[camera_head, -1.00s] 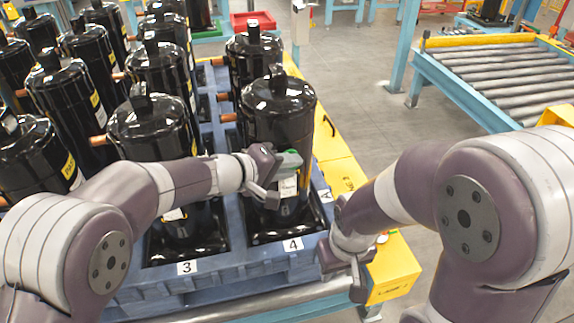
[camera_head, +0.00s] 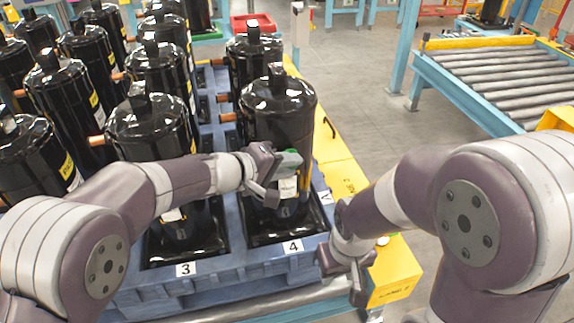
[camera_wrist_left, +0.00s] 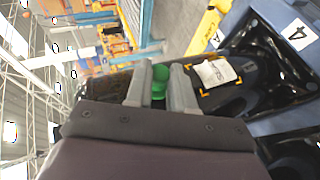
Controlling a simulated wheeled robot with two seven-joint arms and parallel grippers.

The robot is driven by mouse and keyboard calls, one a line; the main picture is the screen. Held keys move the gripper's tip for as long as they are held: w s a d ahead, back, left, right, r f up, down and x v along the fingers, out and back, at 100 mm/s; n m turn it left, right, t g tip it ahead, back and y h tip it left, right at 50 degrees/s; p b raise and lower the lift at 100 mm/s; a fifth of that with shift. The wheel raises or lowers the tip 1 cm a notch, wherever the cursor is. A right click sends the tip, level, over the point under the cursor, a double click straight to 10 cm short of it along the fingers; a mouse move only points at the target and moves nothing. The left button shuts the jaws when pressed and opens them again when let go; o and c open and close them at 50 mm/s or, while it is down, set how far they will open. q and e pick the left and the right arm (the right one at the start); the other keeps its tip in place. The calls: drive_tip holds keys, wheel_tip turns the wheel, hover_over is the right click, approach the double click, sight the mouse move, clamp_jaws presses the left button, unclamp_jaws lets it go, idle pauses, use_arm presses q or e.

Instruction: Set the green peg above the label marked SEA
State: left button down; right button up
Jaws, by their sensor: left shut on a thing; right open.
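My left gripper (camera_head: 277,170) is shut on the green peg (camera_head: 290,160), in front of the front right black compressor (camera_head: 279,112). The peg also shows between the fingers in the left wrist view (camera_wrist_left: 158,84). The fingers hide part of it. A white label (camera_wrist_left: 215,73) lies just beyond the fingers in that view, its print too small to read. I cannot make out the letters SEA on any label. My right gripper (camera_head: 350,272) is open and empty, pointing down near the pallet's front right corner.
Several black compressors stand in rows on the blue pallet (camera_head: 225,278). Plates marked 3 (camera_head: 186,269) and 4 (camera_head: 293,246) sit on its front edge. A yellow beam (camera_head: 338,165) runs along the right. A roller conveyor (camera_head: 500,75) stands at the back right, with open floor between.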

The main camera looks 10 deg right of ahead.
use_arm(q)
drive_tip(key=shift+w, duration=0.55)
idle(0.4)
drive_tip(key=c, duration=0.9)
unclamp_jaws()
drive_tip(key=shift+a, duration=0.15)
